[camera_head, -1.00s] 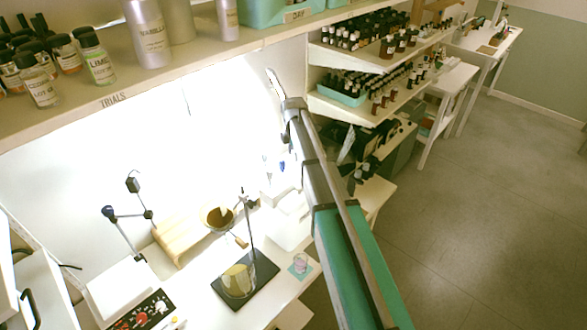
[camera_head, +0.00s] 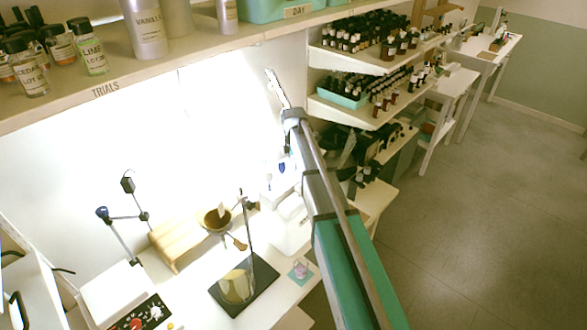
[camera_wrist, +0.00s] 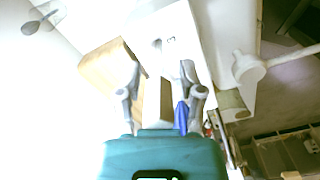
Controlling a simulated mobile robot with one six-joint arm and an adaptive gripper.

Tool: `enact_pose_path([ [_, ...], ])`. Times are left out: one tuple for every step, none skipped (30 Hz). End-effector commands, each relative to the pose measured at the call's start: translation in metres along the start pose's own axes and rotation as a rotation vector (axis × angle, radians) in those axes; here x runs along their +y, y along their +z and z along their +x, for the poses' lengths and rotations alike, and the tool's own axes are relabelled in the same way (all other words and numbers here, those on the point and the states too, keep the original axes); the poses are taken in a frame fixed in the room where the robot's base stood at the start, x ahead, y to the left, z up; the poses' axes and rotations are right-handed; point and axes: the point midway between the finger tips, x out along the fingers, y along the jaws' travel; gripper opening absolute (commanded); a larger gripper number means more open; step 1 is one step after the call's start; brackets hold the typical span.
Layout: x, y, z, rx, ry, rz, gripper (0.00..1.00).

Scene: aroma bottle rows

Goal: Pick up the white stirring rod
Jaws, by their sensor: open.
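I cannot make out the white stirring rod for certain in either view; the bright white wall and bench hide pale thin things. My gripper (camera_wrist: 160,70) shows in the wrist view with its two grey fingers apart and nothing seen held between them. In the head view my gripper (camera_head: 278,88) is at the far end of my raised arm, in front of the glaring wall, above the bench. Beyond the fingers in the wrist view lie a white surface (camera_wrist: 190,45) and a light wooden piece (camera_wrist: 100,72). A blue item (camera_wrist: 181,117) is by the right finger.
A beaker (camera_head: 238,287) stands on the black stand base (camera_head: 262,272). A small pink glass (camera_head: 300,269), a wooden riser (camera_head: 177,243) and a bowl (camera_head: 212,221) are on the bench. A shelf (camera_head: 150,88) with bottles overhangs it. Bottle racks stand right; the floor is clear.

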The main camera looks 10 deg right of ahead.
Motion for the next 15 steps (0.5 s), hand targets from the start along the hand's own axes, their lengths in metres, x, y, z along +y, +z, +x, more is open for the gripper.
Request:
enact_pose_path([
  [0.0, 0.0001, 0.0, 0.0, 0.0, 0.0, 0.5],
  [0.0, 0.0002, 0.0, 0.0, 0.0, 0.0, 0.5],
  [0.0, 0.0002, 0.0, 0.0, 0.0, 0.0, 0.5],
  [0.0, 0.0002, 0.0, 0.0, 0.0, 0.0, 0.5],
  [0.0, 0.0002, 0.0, 0.0, 0.0, 0.0, 0.5],
  [0.0, 0.0002, 0.0, 0.0, 0.0, 0.0, 0.42],
  [0.0, 0.0002, 0.0, 0.0, 0.0, 0.0, 0.37],
  [0.0, 0.0002, 0.0, 0.0, 0.0, 0.0, 0.31],
  [0.0, 0.0003, 0.0, 0.0, 0.0, 0.0, 0.24],
  [0.0, 0.0003, 0.0, 0.0, 0.0, 0.0, 0.18],
  [-0.0001, 0.0003, 0.0, 0.0, 0.0, 0.0, 0.13],
  [-0.0001, 0.0003, 0.0, 0.0, 0.0, 0.0, 0.05],
  [-0.0001, 0.0003, 0.0, 0.0, 0.0, 0.0, 0.0],
  [-0.0001, 0.0003, 0.0, 0.0, 0.0, 0.0, 0.0],
  [-0.0001, 0.0003, 0.0, 0.0, 0.0, 0.0, 0.0],
])
